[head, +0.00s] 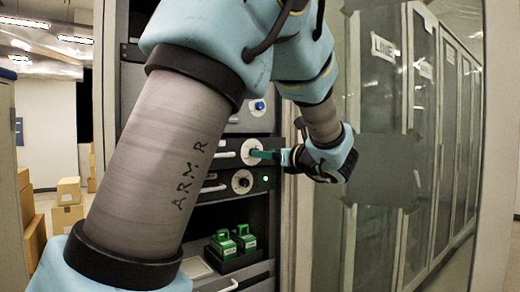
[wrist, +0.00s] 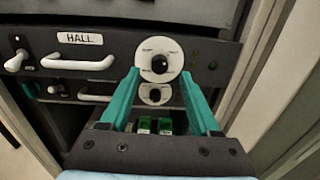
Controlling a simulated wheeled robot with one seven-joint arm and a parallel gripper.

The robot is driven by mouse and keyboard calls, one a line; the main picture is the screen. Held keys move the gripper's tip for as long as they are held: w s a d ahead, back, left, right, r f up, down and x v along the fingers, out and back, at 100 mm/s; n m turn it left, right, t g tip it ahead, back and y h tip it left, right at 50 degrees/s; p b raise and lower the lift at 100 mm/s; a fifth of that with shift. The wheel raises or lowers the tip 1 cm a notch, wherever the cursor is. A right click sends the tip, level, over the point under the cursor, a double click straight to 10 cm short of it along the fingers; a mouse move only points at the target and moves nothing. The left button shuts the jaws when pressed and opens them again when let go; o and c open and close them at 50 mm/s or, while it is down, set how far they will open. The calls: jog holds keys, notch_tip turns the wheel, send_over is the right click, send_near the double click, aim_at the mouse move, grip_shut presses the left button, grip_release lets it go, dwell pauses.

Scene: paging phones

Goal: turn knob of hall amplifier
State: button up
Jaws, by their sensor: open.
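The hall amplifier is a dark rack panel with a white label reading HALL (wrist: 80,38). Its knob (wrist: 159,64) is black on a round white dial (wrist: 159,48). In the head view the dial (head: 250,147) shows at the tips of my fingers. My gripper (wrist: 160,75) is open, its two teal fingers either side of the lower dial, with the knob between them in the picture. In the head view my gripper (head: 264,154) reaches in from the right. I cannot tell whether the fingertips reach around the knob or stop short of it.
A second panel below has a similar dial (head: 242,181) and a green light. White handles (wrist: 78,64) stick out left of the dials. Green boxed items (head: 233,241) stand on a lower shelf. Glass-doored cabinets (head: 421,80) line the right; cartons (head: 68,192) are at left.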

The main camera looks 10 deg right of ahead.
jog(key=shift+p+x, duration=0.45)
jog(key=shift+x, duration=1.75)
grip_shut()
